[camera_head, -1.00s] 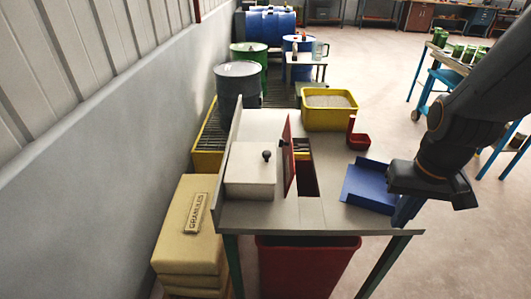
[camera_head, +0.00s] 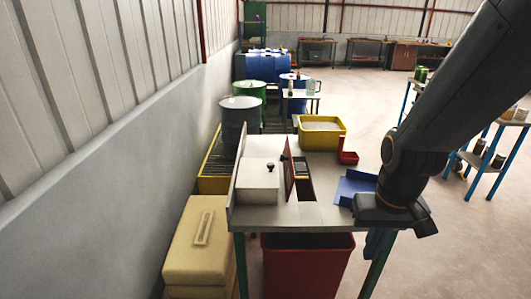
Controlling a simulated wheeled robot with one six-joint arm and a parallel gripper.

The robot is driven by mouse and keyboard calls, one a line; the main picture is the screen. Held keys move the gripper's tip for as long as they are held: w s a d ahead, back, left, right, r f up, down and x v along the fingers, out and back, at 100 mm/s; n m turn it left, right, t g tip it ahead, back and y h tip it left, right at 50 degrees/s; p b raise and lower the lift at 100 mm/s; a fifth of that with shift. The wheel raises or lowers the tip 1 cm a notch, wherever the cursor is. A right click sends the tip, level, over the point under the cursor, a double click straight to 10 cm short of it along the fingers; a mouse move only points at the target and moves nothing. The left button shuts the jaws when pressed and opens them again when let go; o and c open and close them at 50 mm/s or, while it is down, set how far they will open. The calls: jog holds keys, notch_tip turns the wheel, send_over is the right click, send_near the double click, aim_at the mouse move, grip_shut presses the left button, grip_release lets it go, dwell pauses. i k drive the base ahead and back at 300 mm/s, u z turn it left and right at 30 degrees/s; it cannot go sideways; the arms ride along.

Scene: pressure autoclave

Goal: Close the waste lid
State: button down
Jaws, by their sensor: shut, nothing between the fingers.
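The waste lid (camera_head: 289,174) is a thin dark red panel standing nearly upright on the grey bench (camera_head: 280,217). It rises along the left side of a rectangular waste opening (camera_head: 304,187), which is uncovered. A red bin (camera_head: 303,268) stands under the bench below the opening. My gripper (camera_head: 378,243) is shut and empty. It points down at the right front corner of the bench, well to the right of the lid and apart from it. My arm partly hides the blue dustpan-like tray (camera_head: 352,184).
A white box with a dark knob (camera_head: 257,180) sits left of the lid. A yellow tub of granules (camera_head: 320,131) and a small red scoop (camera_head: 347,156) are at the back. Stacked sacks (camera_head: 198,240) and the wall bound the left.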

aim_at(284, 164)
jog(key=i, duration=0.95)
jog(key=z, duration=0.3)
